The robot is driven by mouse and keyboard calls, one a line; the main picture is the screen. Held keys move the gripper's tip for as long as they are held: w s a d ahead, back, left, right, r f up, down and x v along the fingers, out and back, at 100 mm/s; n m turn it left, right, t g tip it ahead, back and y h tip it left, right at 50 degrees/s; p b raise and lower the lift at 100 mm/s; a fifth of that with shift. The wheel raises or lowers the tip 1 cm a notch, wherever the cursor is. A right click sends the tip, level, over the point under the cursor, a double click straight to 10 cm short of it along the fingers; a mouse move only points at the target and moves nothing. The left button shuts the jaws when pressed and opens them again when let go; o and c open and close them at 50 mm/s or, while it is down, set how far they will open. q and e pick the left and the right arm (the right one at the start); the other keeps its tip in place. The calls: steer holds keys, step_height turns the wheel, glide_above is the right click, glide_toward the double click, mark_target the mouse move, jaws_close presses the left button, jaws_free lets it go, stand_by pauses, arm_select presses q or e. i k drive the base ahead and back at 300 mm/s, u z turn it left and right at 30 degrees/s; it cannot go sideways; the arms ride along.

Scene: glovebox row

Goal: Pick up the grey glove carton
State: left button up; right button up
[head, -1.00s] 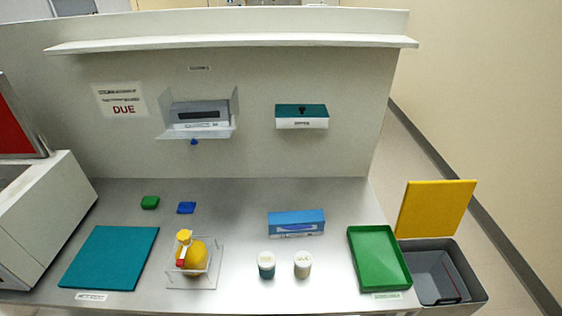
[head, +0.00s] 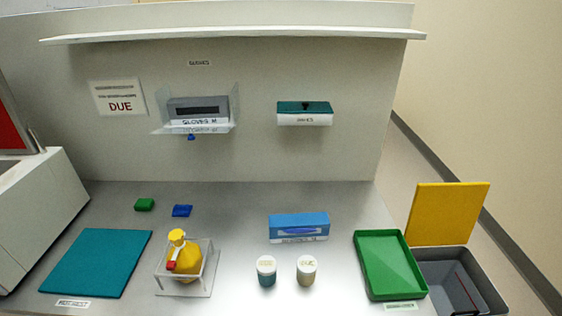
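The grey glove carton (head: 198,108) sits in a clear holder (head: 163,127) fixed to the upright back panel, left of the picture's middle. Its front has a dark slot and a white strip with lettering that seems to read gloves M. A small blue piece (head: 191,137) hangs under the holder. Neither of my grippers shows in the head view.
A teal-topped dispenser (head: 304,113) hangs right of the holder. On the bench are a blue carton (head: 298,226), two jars (head: 266,272), a yellow bottle (head: 182,258) in a clear stand, a green tray (head: 362,265) and a teal mat (head: 97,263). A grey bin with a yellow lid (head: 447,213) stands at right.

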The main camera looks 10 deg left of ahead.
mark_target(189, 111)
steer(key=z, duration=0.25)
steer(key=k, duration=0.3)
steer(key=u, duration=1.05)
